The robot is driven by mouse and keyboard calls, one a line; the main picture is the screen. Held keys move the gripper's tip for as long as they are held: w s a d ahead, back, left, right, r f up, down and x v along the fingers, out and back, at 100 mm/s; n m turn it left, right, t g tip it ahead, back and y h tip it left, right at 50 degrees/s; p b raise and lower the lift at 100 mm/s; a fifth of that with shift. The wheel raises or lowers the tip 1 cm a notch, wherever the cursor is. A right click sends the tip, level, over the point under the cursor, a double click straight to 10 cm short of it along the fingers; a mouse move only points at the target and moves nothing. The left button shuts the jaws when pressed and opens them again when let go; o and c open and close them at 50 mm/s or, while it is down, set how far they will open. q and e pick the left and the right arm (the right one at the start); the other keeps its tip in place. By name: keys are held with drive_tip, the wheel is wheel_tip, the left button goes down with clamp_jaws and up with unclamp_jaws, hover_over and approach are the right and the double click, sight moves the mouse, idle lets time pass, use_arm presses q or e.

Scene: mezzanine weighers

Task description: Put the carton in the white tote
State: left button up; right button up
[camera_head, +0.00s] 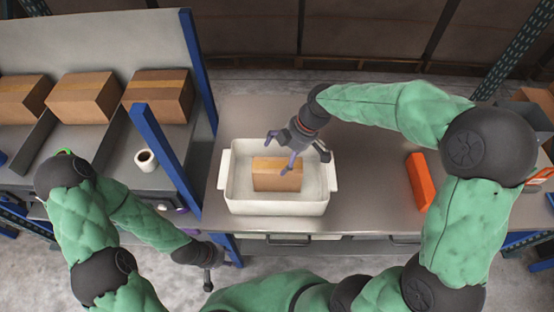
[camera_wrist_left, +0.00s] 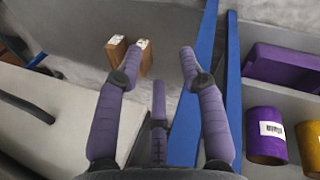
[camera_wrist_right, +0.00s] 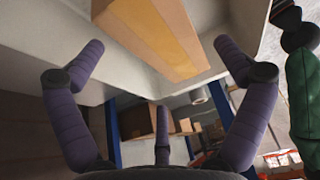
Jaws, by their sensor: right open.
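The brown carton (camera_head: 277,175) with a yellow tape strip sits inside the white tote (camera_head: 232,196) on the grey bench. My right gripper (camera_head: 283,155) is over the tote, open, with its fingers close to the carton's upper side. In the right wrist view the carton (camera_wrist_right: 160,32) lies beyond the spread fingers, not clamped between them; contact is hard to tell. My left gripper (camera_wrist_left: 151,52) is open and empty in the left wrist view. In the head view its arm hangs low in front of the bench's left end.
Three more cartons (camera_head: 83,97) stand in bays at the left, with a white cup (camera_head: 145,160) nearby. Blue posts (camera_head: 165,160) rise between that station and the bench. An orange box (camera_head: 420,181) lies right of the tote. The bench between them is clear.

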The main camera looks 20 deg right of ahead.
drive_tip(key=p+v, duration=0.1)
drive_tip(key=v, duration=0.4)
drive_tip(key=shift+r, duration=0.1)
